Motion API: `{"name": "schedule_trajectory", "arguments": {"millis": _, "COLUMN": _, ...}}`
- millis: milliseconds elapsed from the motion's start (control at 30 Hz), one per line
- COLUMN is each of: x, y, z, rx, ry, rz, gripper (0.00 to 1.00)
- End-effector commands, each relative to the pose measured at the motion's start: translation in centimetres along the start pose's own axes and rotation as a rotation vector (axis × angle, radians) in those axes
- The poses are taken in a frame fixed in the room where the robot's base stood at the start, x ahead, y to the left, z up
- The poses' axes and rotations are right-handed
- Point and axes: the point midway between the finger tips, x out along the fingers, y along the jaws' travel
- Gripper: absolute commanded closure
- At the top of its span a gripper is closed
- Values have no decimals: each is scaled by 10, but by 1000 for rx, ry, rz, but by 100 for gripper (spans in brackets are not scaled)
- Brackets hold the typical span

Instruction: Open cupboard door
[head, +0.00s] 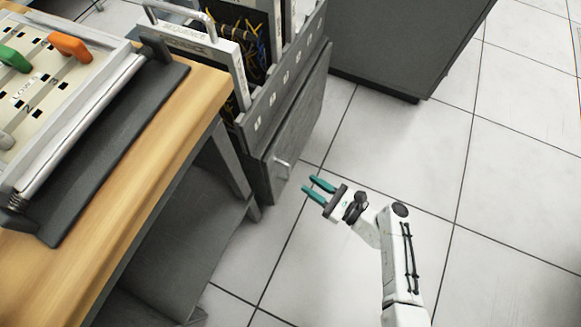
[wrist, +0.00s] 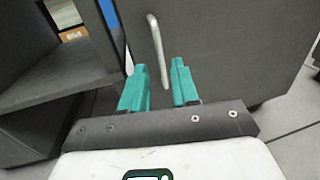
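The grey cupboard door (head: 300,125) has a silver bar handle (head: 281,168) and looks shut. In the wrist view the door (wrist: 220,40) fills the upper middle, with its upright handle (wrist: 157,48) in front of my gripper. My gripper (head: 311,187) has teal fingers and is open and empty, to the right of the handle in the head view. In the wrist view my gripper's fingertips (wrist: 158,66) are apart, with the lower end of the handle showing between them. I cannot see any contact with the handle.
A wooden-topped desk (head: 150,160) with a control panel (head: 50,85) stands on the left. A dark cabinet (head: 400,40) stands at the back. The tiled floor (head: 400,140) around my arm is clear. An open shelf (wrist: 60,80) lies left of the door in the wrist view.

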Motion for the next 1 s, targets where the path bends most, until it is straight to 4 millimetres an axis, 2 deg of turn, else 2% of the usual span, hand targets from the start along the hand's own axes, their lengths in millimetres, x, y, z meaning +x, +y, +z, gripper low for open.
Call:
{"name": "schedule_trajectory", "arguments": {"millis": 300, "x": 59, "y": 1, "z": -2, "rx": -3, "ry": 0, "rz": 6, "gripper": 70}}
{"name": "schedule_trajectory", "arguments": {"millis": 500, "x": 81, "y": 1, "z": -1, "rx": -3, "ry": 1, "rz": 4, "gripper": 70}}
{"name": "schedule_trajectory", "arguments": {"millis": 900, "x": 88, "y": 1, "z": 0, "rx": -3, "ry": 2, "rz": 3, "gripper": 70}}
{"name": "schedule_trajectory", "arguments": {"millis": 1000, "x": 88, "y": 1, "z": 0, "rx": -3, "ry": 2, "rz": 3, "gripper": 79}}
